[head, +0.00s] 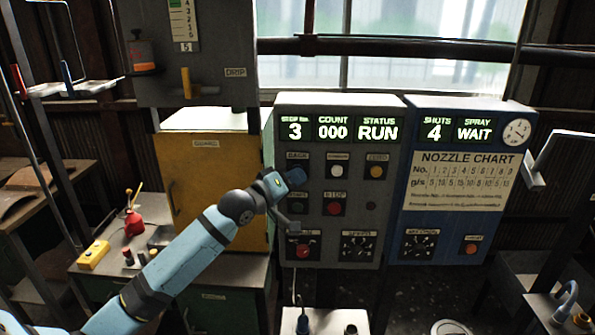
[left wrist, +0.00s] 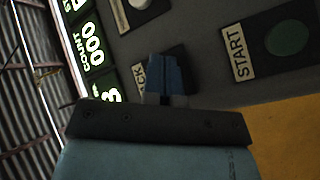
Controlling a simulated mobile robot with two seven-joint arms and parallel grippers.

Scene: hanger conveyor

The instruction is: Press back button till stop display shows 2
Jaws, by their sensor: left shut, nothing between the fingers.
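The grey control panel (head: 353,240) has a stop display (head: 295,130) that reads 3. The back button sits under the label BACK (head: 298,156), and the button itself is hidden by my left gripper (head: 296,177). In the left wrist view the closed blue fingertips (left wrist: 168,72) cover the back button's plate, with part of its label (left wrist: 140,77) showing beside them. The left gripper is shut and empty. I cannot tell whether its tips touch the button. My right gripper is not in view.
The green start button (left wrist: 287,38) is close to the left gripper. A white button (head: 338,171), a yellow button (head: 376,171) and a red stop button (head: 334,208) are on the same panel. A blue panel (head: 467,225) adjoins on the right, a yellow cabinet (head: 205,180) on the left.

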